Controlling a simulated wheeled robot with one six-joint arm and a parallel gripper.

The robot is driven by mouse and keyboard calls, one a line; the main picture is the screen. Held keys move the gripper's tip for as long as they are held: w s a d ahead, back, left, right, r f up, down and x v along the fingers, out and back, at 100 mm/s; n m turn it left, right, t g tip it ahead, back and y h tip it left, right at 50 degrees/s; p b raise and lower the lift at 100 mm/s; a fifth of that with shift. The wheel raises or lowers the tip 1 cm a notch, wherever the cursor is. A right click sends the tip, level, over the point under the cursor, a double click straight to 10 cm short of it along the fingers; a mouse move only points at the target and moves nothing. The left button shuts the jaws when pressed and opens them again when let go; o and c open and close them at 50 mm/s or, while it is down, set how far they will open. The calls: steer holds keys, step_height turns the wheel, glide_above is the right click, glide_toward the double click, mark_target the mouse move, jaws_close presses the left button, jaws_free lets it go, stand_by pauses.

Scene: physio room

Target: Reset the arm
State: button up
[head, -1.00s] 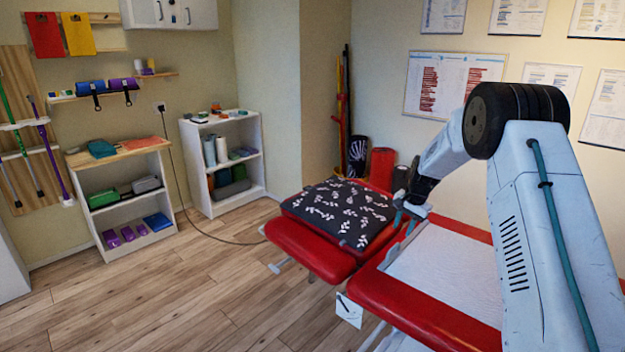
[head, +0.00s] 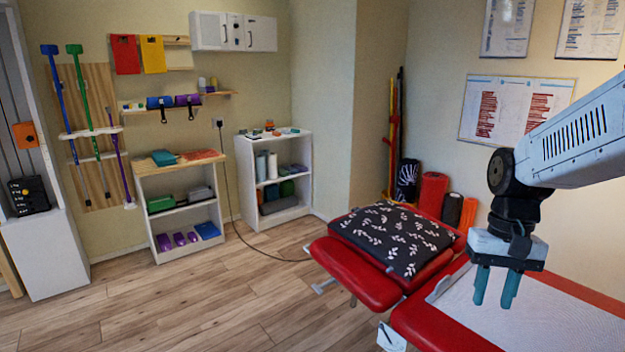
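My gripper (head: 495,288) hangs from my arm at the right of the head view, its two teal fingers pointing down. The fingers are apart with nothing between them. It appears above the red treatment table (head: 440,318) with its white paper sheet (head: 545,315). A dark pillow with a white leaf pattern (head: 390,238) lies on the table's head section, left of my gripper and apart from it.
Two low shelf units, one wood-topped (head: 187,207) and one white (head: 275,175), stand along the back wall. A white cabinet (head: 48,250) is at the left. Red and black rolls (head: 434,195) stand behind the table.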

steer(key=s+a+r+n+t, duration=0.1)
steer(key=s+a+r, duration=0.1)
steer(key=s, duration=0.6)
steer(key=s+a+r+n+t, duration=0.1)
steer(key=s+a+r+t, duration=0.1)
steer(key=s, duration=0.7)
steer(key=shift+a+r+n+h, duration=0.3)
steer(key=shift+r+h, duration=0.1)
steer(key=shift+r, duration=0.1)
stand_by(1.2)
